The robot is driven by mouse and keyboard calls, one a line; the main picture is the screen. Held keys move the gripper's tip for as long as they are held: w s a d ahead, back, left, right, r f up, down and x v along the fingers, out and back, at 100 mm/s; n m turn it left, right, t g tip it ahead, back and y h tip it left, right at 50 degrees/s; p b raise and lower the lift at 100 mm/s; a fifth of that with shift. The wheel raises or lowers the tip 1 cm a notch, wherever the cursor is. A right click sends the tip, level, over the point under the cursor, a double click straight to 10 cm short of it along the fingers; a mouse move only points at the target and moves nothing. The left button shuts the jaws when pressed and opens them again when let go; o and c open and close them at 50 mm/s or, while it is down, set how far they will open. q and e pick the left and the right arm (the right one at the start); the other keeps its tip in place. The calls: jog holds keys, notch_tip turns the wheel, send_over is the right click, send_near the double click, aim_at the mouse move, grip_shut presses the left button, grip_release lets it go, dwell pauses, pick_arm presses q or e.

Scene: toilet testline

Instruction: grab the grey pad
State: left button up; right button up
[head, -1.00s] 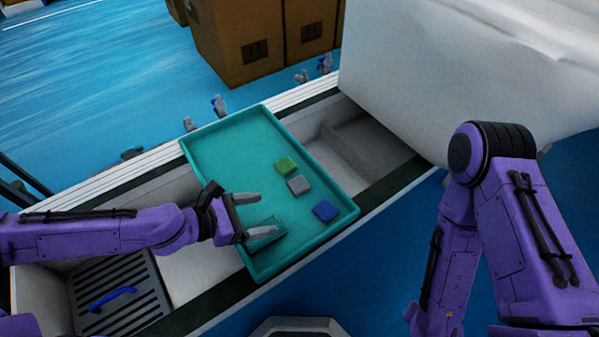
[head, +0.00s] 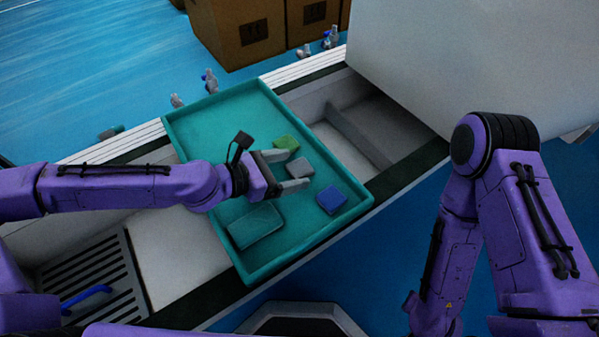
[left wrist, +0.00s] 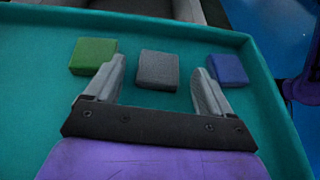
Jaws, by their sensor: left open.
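The grey pad (head: 301,168) lies flat in the teal tray (head: 200,112), between a green pad (head: 286,144) and a blue pad (head: 332,199). In the left wrist view the grey pad (left wrist: 158,70) sits just beyond and between the open fingers. My left gripper (head: 289,170) is open and empty over the tray, its fingertips close to the grey pad. In the left wrist view the left finger is close to the green pad (left wrist: 93,56) and the right finger is close to the blue pad (left wrist: 228,69). My right arm is at the right, its gripper out of view.
A flat teal block (head: 256,225) lies in the tray's near left part. The tray has raised rims. A large white object (head: 470,70) stands at the upper right. Cardboard boxes (head: 240,35) stand behind the line.

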pick_arm(q)
jog(key=shift+x, duration=0.8)
jog(key=shift+a, duration=0.1)
jog(key=c, duration=1.1)
